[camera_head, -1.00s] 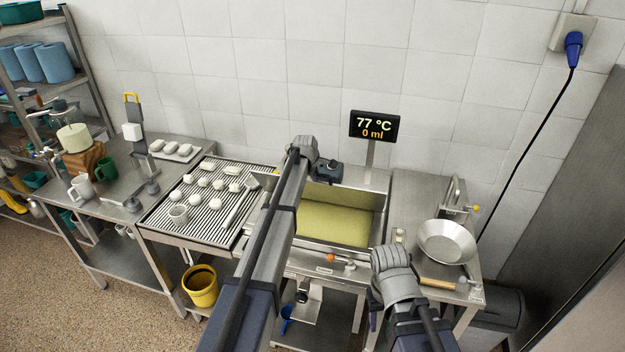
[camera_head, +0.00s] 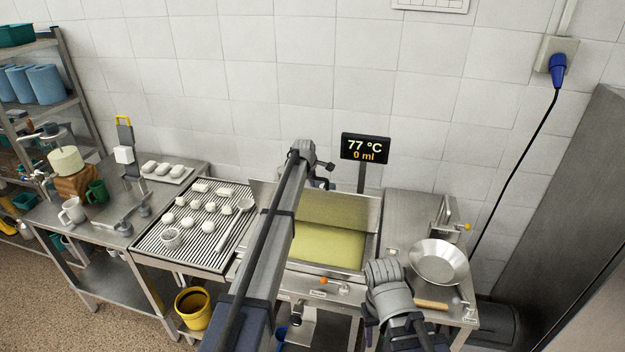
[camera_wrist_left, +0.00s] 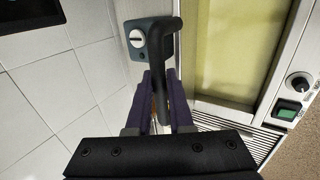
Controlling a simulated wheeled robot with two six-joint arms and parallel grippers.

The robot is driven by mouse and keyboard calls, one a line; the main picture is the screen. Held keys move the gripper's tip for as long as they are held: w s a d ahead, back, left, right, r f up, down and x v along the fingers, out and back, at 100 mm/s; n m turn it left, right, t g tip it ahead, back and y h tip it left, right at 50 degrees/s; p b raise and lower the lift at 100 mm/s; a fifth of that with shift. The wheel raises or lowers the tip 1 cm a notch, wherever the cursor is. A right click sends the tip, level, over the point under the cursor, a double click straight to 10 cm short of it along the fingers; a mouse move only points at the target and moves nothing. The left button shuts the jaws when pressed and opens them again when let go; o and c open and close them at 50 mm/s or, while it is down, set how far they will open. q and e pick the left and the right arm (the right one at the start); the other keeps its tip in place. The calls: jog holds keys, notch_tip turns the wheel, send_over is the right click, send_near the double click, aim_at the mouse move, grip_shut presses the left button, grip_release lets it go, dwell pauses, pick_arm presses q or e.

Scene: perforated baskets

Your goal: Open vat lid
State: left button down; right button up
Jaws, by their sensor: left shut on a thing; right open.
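The steel vat (camera_head: 318,271) stands mid-view with yellow-green contents (camera_head: 328,247) exposed. A metal panel, apparently its lid (camera_head: 261,191), stands raised along the back and mirrors the yellow. My left gripper (camera_head: 318,172) is at the panel's top edge, and my arm hides part of the vat. In the left wrist view my left gripper (camera_wrist_left: 160,108) is shut on a dark curved handle (camera_wrist_left: 168,55) fixed to the metal edge, beside the yellow contents. My right gripper (camera_head: 368,328) is in front of the vat's right side, open, with its fingers partly hidden.
A display (camera_head: 365,148) reading 77 °C and 0 ml stands behind the vat. A ribbed drain table (camera_head: 152,243) with white pieces is at left. A metal bowl (camera_head: 438,262) sits on the right counter. A yellow bucket (camera_head: 193,309) is below the drain table.

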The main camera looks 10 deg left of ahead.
pick_arm(q)
jog(key=c, duration=0.8)
grip_release()
jog(key=shift+r, duration=0.1)
jog(key=p+v, duration=0.6)
jog(key=v, duration=0.1)
jog(key=shift+s+r+p, duration=0.25)
jog(key=shift+p, duration=0.1)
